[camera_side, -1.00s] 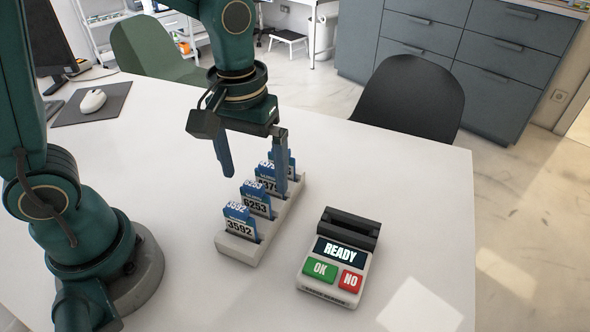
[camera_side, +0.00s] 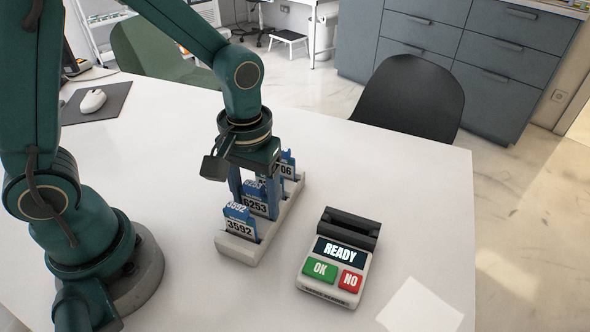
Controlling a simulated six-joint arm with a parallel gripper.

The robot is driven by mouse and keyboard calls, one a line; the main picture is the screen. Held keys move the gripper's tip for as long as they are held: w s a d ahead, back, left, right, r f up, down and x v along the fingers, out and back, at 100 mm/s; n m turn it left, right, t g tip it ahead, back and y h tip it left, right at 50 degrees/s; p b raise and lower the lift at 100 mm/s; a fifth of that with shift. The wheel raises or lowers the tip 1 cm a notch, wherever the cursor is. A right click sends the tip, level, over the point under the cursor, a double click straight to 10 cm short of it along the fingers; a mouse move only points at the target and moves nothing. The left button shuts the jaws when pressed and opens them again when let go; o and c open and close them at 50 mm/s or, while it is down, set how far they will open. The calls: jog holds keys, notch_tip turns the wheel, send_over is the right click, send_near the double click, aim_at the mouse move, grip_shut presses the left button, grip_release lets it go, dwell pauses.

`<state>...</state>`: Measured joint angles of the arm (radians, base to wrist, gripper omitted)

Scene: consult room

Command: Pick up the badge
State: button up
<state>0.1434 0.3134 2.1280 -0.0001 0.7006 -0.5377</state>
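A pale rack (camera_side: 236,250) on the white table holds several upright blue-and-white badges in a row. The front badge reads 3592 (camera_side: 239,224). The badge behind it reads 6253 (camera_side: 256,205). The rearmost badge (camera_side: 287,168) shows the digits 706. My gripper (camera_side: 256,192) is down over the middle of the row, with its two blue fingers on either side of the badges there. It hides most of the badge between 6253 and the rearmost one. I cannot tell which badge is between the fingers, or whether they touch it.
A reader (camera_side: 336,262) with a READY screen and OK and NO buttons stands right of the rack. A mouse (camera_side: 92,100) lies on a dark mat at the back left. A black chair (camera_side: 412,98) stands beyond the table.

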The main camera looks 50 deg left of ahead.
jog(key=c, duration=0.6)
jog(key=shift+c, duration=0.2)
